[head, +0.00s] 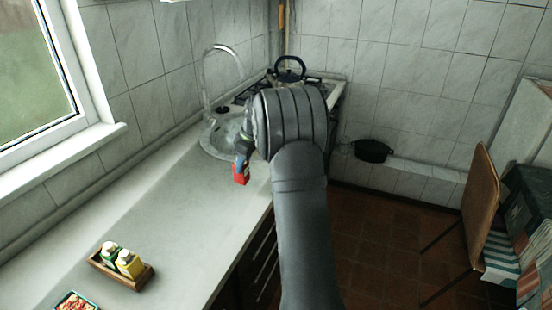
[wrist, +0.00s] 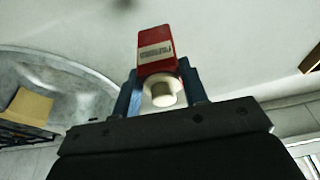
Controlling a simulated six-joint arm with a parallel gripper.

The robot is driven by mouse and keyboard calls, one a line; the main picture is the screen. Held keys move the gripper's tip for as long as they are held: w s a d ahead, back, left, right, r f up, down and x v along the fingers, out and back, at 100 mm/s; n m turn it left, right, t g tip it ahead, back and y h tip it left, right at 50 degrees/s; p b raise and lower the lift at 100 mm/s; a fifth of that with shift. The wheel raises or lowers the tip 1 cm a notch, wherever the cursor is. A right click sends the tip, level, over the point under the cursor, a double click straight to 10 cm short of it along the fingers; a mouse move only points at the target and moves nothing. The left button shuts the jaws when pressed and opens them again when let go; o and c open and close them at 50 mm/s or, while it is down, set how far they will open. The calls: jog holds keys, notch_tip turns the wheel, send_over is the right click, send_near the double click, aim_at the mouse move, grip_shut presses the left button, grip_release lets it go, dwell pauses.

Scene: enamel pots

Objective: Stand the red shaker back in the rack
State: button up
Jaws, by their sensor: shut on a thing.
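The red shaker (head: 241,174) is in my gripper (head: 241,160), near the sink end of the counter. In the wrist view the shaker (wrist: 157,52) shows its red body with a white label and a pale cap, between the two blue fingers of my gripper (wrist: 160,92). My gripper is shut on it near the cap end. In the head view it looks held above the counter; the exact gap is hard to tell. The wooden rack (head: 138,281) stands at the lower left of the head view, apart from my gripper. It holds a green shaker (head: 108,253) and a yellow shaker (head: 130,265).
A tray of food (head: 76,302) is cut off at the bottom left. The sink (head: 218,138) with its tall tap (head: 207,95) and a dark kettle (head: 289,69) on the stove lie at the back. The counter (head: 175,215) between the sink and the rack is clear.

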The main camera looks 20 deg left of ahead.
jog(key=s+a+r, duration=0.1)
jog(key=s+a, duration=0.7)
jog(key=s, duration=0.3)
jog(key=s+a, duration=0.8)
jog(key=s, duration=0.2)
jog(key=s+a+r, duration=0.1)
jog(key=s+a, duration=0.2)
jog(key=s, duration=0.8)
jog(key=s+a+r, duration=0.1)
jog(key=s+a, duration=0.2)
jog(key=s, duration=0.8)
jog(key=shift+w+d+f, duration=0.15)
jog(key=shift+f, duration=1)
jog(key=shift+w+d+f, duration=0.1)
jog(key=shift+w+f, duration=0.05)
jog(key=shift+f, duration=1)
jog(key=shift+f, duration=1.4)
jog(key=o, duration=1)
jog(key=shift+o, duration=0.2)
jog(key=shift+d, duration=0.1)
